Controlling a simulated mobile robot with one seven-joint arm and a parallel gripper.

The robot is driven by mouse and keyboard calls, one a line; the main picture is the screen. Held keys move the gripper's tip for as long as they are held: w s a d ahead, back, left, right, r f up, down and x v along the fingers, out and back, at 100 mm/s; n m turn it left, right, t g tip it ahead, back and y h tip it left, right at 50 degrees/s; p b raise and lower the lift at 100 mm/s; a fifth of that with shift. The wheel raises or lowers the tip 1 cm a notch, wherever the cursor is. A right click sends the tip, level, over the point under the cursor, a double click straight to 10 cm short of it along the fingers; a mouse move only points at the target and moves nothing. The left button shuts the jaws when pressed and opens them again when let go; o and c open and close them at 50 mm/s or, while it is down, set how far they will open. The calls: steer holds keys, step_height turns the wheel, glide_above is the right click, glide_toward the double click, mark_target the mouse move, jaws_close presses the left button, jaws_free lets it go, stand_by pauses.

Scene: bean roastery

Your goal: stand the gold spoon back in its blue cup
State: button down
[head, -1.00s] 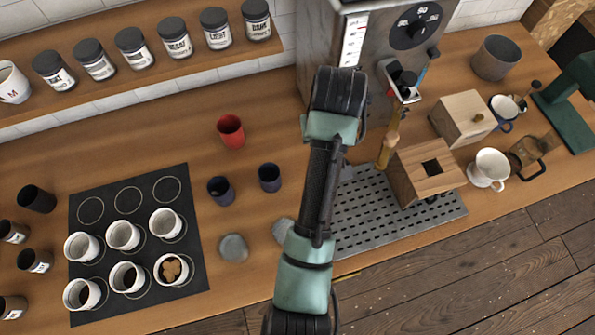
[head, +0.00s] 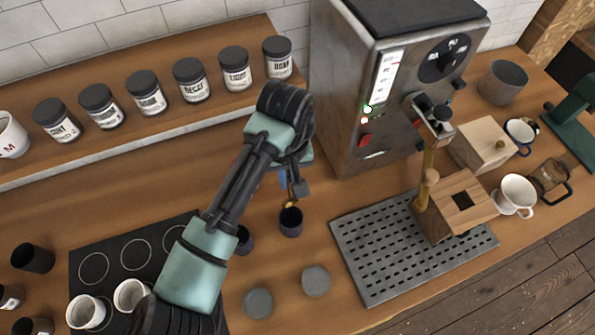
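A dark blue cup (head: 291,224) stands upright on the wooden counter, left of the drip tray. A second dark blue cup (head: 245,241) stands to its left, mostly behind my arm. My gripper (head: 293,188) points down directly above the right-hand cup, seen partly from behind the wrist. A small gold piece of the spoon (head: 291,205) shows between the fingertips and the cup's rim. The gripper looks shut on it. The rest of the spoon is hidden, and I cannot tell whether its lower end is inside the cup.
A steel machine (head: 370,110) stands behind right, with a perforated drip tray (head: 375,255) before it. Two grey round pieces (head: 316,281) lie in front of the cups. A black mat (head: 90,260) with white cups is at left. Labelled jars (head: 190,85) line the shelf.

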steer(key=b, duration=0.6)
glide_above(290, 205)
steer(key=shift+w+f, duration=0.15)
steer(key=shift+f, duration=2.95)
steer(key=shift+f+b, duration=1.65)
steer(key=shift+f, duration=1.45)
steer(key=c, duration=0.9)
jaws_free()
steer(key=shift+o, duration=0.2)
steer(key=r, duration=1.3)
steer(key=shift+s, duration=0.35)
steer(key=shift+d, duration=0.1)
